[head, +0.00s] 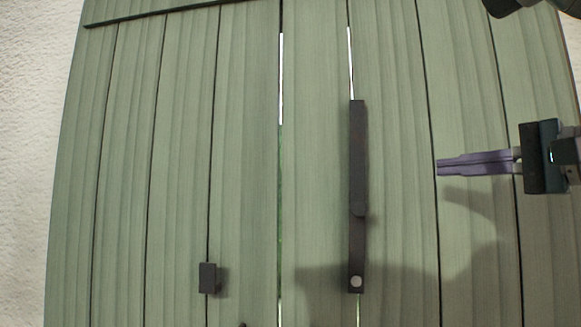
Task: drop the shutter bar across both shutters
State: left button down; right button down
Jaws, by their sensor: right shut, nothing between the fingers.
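The shutter bar (358,160) is a dark, narrow bar standing upright on the right shutter. The green plank shutters, left (180,150) and right (395,200), fill most of the head view. A small dark bracket (207,278) sits low on the left shutter. My right gripper (438,167) points left from the right edge, its fingers shut and empty. Its tips are to the right of the bar, apart from it in the picture. My left gripper is not in view.
Narrow bright gaps show between some middle planks near the top. A dark batten edge (150,14) runs along the upper left. White rough wall (35,130) lies at the far left. The shutter face between bracket and bar is clear.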

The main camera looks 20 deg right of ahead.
aim_at(386, 170)
jog(key=p+x, duration=0.1)
jog(key=x, duration=0.2)
jog(key=p+x, duration=0.1)
jog(key=x, duration=0.3)
jog(key=shift+w+a+r, duration=0.1)
jog(key=shift+w+r, duration=0.05)
jog(key=shift+r, duration=0.1)
jog(key=shift+w+a+p, duration=0.3)
jog(key=shift+a+p, duration=0.1)
jog(key=shift+a, duration=0.15)
jog(key=shift+w+a+p, duration=0.3)
jog(key=shift+a+p, duration=0.1)
jog(key=shift+a, duration=0.2)
jog(key=shift+w+a+f, duration=0.15)
jog(key=shift+w+a, duration=0.15)
jog(key=shift+a, duration=0.25)
